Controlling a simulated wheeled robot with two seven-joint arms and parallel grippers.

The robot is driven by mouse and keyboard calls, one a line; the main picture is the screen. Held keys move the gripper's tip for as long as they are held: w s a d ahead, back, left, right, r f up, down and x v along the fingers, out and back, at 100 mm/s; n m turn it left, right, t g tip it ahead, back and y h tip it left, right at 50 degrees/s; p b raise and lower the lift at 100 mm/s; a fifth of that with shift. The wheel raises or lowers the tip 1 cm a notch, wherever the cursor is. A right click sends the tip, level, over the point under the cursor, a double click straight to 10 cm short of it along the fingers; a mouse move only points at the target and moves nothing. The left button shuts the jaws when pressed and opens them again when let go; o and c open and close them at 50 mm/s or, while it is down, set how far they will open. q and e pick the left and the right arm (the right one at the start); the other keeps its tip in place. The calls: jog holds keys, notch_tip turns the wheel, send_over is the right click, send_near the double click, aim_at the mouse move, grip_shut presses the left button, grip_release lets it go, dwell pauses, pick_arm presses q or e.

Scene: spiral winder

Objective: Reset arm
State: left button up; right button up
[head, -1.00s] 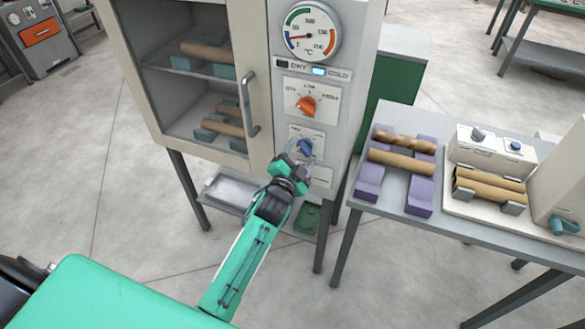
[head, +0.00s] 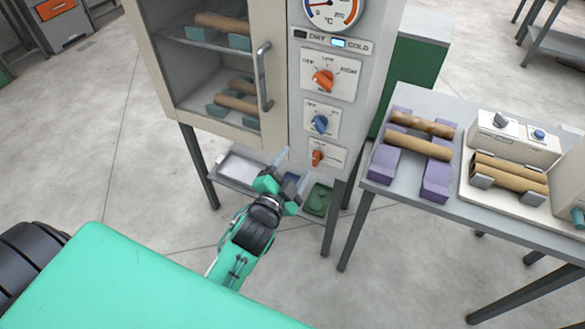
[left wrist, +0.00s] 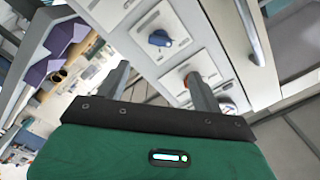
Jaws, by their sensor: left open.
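My left gripper (head: 288,178) is in the lower middle of the head view, in front of the lower part of the cabinet. Its two fingers stand apart and nothing shows between them. The cabinet's control panel (head: 341,122) has an orange knob (head: 323,80), a blue knob (head: 320,124) and a small orange knob (head: 317,158). The gripper is below and left of the small orange knob and apart from the blue one. My right gripper is not in view.
The cabinet door (head: 270,70) with its vertical handle is shut; wooden rolls lie on shelves inside. A table (head: 379,180) at the right holds purple supports with rolls and a small machine. A shelf with a metal tray (head: 240,168) and green tray (head: 318,200) is under the cabinet.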

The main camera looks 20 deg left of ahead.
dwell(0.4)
pick_arm(q)
notch_tip(320, 180, down, 24)
jog(key=s+d+n+g, duration=0.1)
jog(key=s+n+g, duration=0.1)
jog(key=g, duration=0.3)
jog(key=s+f+n+g, duration=0.1)
jog(key=s+f+g, duration=0.5)
jog(key=f, duration=1.1)
jog(key=s+a+f+n+g, duration=0.1)
jog(key=s+a+f+g, duration=0.1)
jog(key=s+f, duration=0.5)
jog(key=s+a+f+n+g, duration=0.2)
jog(key=s+f, duration=0.5)
jog(key=s, duration=1)
jog(key=s+a+f+n+g, duration=0.1)
jog(key=s+a+f+g, duration=0.1)
jog(key=s+f, duration=0.6)
jog(key=s+a, duration=0.1)
jog(key=s, duration=0.3)
jog(key=shift+a+n+y, duration=0.15)
jog(key=shift+n+y, duration=0.15)
jog(key=shift+n, duration=0.1)
jog(key=shift+w, duration=0.15)
jog(key=shift+c, duration=0.2)
